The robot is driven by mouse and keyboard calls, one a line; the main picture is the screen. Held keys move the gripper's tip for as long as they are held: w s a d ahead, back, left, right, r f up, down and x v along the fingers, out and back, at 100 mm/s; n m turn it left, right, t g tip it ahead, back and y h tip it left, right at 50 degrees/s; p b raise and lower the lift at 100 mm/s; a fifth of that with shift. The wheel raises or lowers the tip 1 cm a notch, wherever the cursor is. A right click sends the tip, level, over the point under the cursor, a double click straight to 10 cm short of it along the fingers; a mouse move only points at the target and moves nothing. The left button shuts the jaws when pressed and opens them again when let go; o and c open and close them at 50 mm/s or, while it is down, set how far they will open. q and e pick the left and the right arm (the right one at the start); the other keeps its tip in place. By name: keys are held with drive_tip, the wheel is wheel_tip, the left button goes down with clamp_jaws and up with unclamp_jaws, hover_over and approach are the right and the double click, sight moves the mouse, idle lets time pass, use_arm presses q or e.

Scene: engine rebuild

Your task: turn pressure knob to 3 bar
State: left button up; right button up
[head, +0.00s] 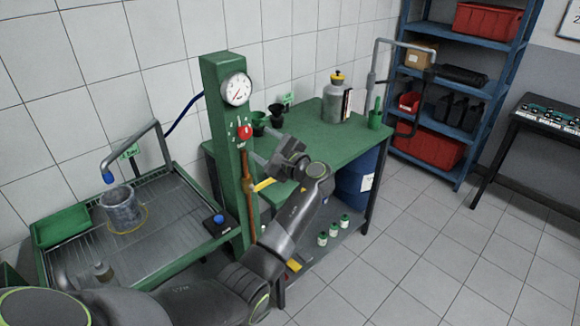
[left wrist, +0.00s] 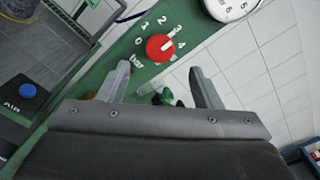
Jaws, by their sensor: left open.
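The red pressure knob (head: 244,132) is on the green post (head: 222,150), below a round white gauge (head: 236,89). In the left wrist view the knob (left wrist: 160,47) has a white pointer mark aimed up and right, near the 3 on a printed scale from 0 to 4 marked bar. My left gripper (head: 260,148) is open and empty in front of the post, just below and right of the knob. In the left wrist view its fingertips (left wrist: 160,70) stand apart, short of the knob, with no contact visible. The gauge reading is too small to tell. My right gripper is out of view.
A green bench (head: 320,145) with a grey canister (head: 336,103) is behind my gripper. A copper pipe with a yellow lever (head: 264,185) runs below the knob. The floor at right is clear.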

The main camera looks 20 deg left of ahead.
use_arm(q)
drive_tip(key=b+v, duration=0.3)
drive_tip(key=v, duration=0.8)
drive_tip(key=shift+w, duration=0.1)
